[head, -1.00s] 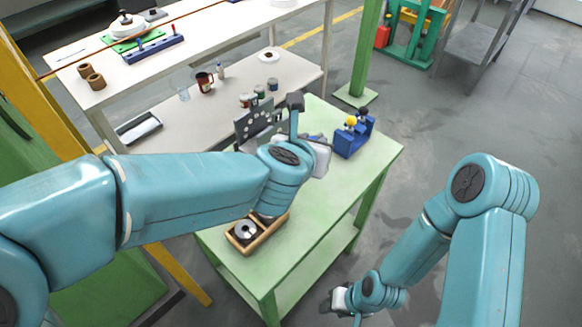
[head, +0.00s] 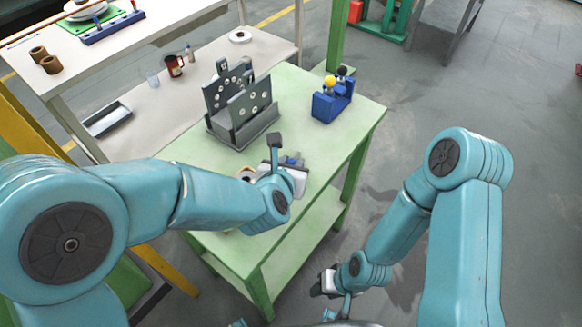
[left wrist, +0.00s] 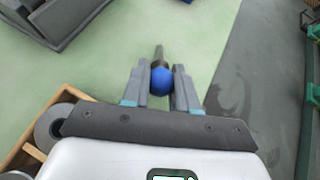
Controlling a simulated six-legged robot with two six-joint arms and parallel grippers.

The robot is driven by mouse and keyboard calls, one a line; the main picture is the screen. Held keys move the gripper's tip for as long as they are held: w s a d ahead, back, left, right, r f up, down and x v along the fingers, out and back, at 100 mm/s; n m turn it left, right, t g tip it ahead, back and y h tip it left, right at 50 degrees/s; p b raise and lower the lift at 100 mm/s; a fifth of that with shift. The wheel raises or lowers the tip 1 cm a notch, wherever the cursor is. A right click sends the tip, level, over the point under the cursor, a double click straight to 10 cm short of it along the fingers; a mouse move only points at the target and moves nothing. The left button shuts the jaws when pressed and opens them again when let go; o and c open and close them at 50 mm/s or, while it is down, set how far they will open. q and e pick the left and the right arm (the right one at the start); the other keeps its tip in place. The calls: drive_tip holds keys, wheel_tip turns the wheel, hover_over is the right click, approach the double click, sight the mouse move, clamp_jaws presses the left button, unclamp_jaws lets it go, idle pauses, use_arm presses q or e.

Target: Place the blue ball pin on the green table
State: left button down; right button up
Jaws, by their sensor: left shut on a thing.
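The blue ball pin (left wrist: 161,80) has a round blue ball and a dark shank. In the left wrist view my left gripper (left wrist: 160,88) is shut on its ball, with the shank pointing away from the wrist. The green table (head: 330,150) lies below; I cannot tell whether the pin touches it. In the head view my left gripper (head: 292,163) is over the table's middle, in front of the grey rack, and the pin is hardly visible there. My right gripper (head: 328,285) hangs low off the table's right side; its jaws are too small to judge.
A grey rack with perforated plates (head: 243,112) stands at the table's back. A blue holder (head: 332,102) with yellow and black ball pins stands at the back right. A wooden tray with metal rings (left wrist: 45,132) lies beside my left gripper. The table's right part is clear.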

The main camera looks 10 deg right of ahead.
use_arm(q)
drive_tip(key=shift+f, duration=0.25)
drive_tip(key=shift+f, duration=0.15)
drive_tip(key=c, duration=0.9)
unclamp_jaws()
